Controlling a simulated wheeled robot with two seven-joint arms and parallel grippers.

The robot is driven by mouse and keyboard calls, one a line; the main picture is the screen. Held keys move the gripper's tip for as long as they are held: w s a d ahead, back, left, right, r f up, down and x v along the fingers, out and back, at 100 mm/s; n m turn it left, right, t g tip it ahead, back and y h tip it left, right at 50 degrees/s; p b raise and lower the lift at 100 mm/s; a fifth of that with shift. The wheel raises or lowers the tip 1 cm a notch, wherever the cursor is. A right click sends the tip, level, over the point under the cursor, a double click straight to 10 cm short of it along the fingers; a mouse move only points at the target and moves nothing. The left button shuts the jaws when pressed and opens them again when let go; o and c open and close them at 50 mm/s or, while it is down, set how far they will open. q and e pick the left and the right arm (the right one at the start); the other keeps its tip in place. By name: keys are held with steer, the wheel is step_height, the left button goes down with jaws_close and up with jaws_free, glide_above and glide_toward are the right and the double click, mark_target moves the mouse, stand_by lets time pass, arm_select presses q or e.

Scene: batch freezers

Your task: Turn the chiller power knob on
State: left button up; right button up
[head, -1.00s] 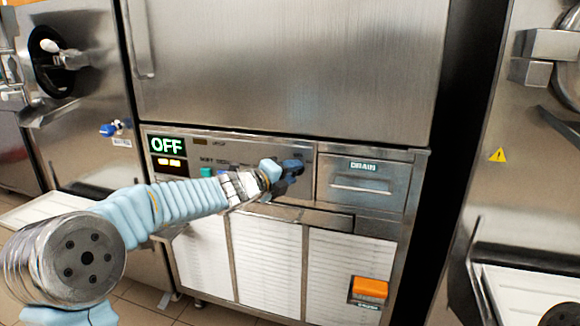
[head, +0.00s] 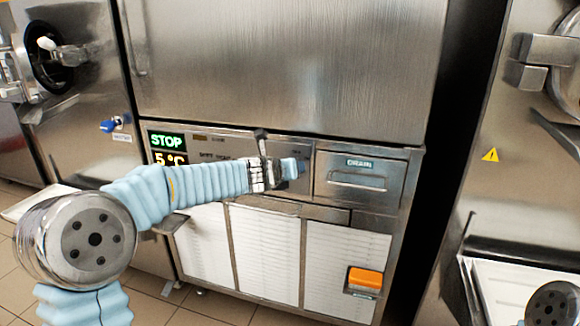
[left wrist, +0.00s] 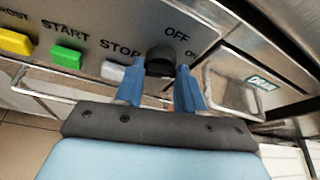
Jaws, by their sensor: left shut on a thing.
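The black chiller power knob (left wrist: 160,60) sits on the steel control panel (left wrist: 95,22), below the "OFF" label and left of a partly hidden "ON" label. My left gripper (left wrist: 158,80) has its blue fingers on either side of the knob and is shut on it. In the head view my left gripper (head: 290,168) is against the panel, left of the drain drawer, and my arm hides much of the panel. The display (head: 166,150) reads "STOP" above "5°C". My right gripper is not in view.
The drain drawer (head: 360,180) is right of the knob. Green (left wrist: 67,57) and yellow (left wrist: 15,42) buttons, with a whitish one labelled "STOP" (left wrist: 113,70), lie left of it. An orange switch (head: 366,278) is low on the front. Another machine stands at each side.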

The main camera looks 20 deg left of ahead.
arm_select(q)
steer(key=shift+d+m+y, duration=0.1)
steer(key=shift+m+y, duration=0.6)
steer(key=shift+m, duration=0.4)
steer(key=shift+f, duration=0.1)
steer(key=o, duration=1)
steer(key=shift+o, duration=0.2)
steer(key=p+v, duration=0.1)
steer(key=v, duration=1.3)
steer(key=shift+w, duration=0.1)
